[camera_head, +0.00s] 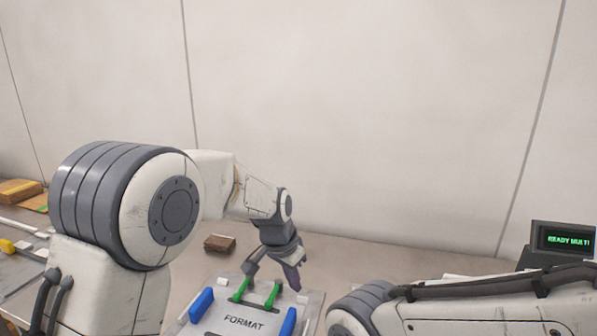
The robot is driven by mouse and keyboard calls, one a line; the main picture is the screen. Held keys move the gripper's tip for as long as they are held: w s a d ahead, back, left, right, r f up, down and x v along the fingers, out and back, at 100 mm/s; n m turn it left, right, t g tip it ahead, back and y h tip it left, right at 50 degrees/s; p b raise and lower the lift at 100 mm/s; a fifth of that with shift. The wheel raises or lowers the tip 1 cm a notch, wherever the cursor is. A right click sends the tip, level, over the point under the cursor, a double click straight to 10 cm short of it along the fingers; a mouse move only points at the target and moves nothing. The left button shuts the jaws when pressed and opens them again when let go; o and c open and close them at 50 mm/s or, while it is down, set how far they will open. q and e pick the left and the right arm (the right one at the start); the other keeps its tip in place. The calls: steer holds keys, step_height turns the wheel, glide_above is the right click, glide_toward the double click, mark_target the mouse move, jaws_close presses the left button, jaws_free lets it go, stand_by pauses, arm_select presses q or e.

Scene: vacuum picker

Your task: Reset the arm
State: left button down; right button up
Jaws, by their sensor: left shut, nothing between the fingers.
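My left arm comes in from the left, its large shoulder joint close to the camera. The arm reaches over the table, and its dark left gripper (272,274) points down above a grey tray marked FORMAT (243,322). The left gripper is shut, with nothing held. Two green pieces (239,291) lie just below the gripper at the tray's far side; I cannot tell whether the fingers touch them. Part of my right arm shows at the lower right; its gripper is out of view.
Blue blocks (201,305) flank the tray label. A small brown block (219,243) lies behind the tray. A display reading READY MULTI (567,241) stands at the right. Cardboard-coloured boxes (18,191) and a yellow piece (6,246) lie at the left. A pale wall closes the back.

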arm_select(q)
steer(key=s+a+f+n+y, duration=0.3)
steer(key=s+a+n, duration=0.5)
steer(key=s+a, duration=0.95)
steer(key=s+d+r+m+g+h+p, duration=0.1)
steer(key=s+d+r+m, duration=0.2)
steer(key=s+d, duration=0.3)
steer(key=s+d+r+m+g+h+p, duration=0.1)
steer(key=s+d+r+m+p, duration=0.1)
steer(key=s+d+r+m, duration=0.2)
steer(key=s+d+r, duration=0.1)
steer(key=s+d, duration=0.2)
steer(key=shift+s, duration=0.3)
steer(key=shift+d+r, duration=0.1)
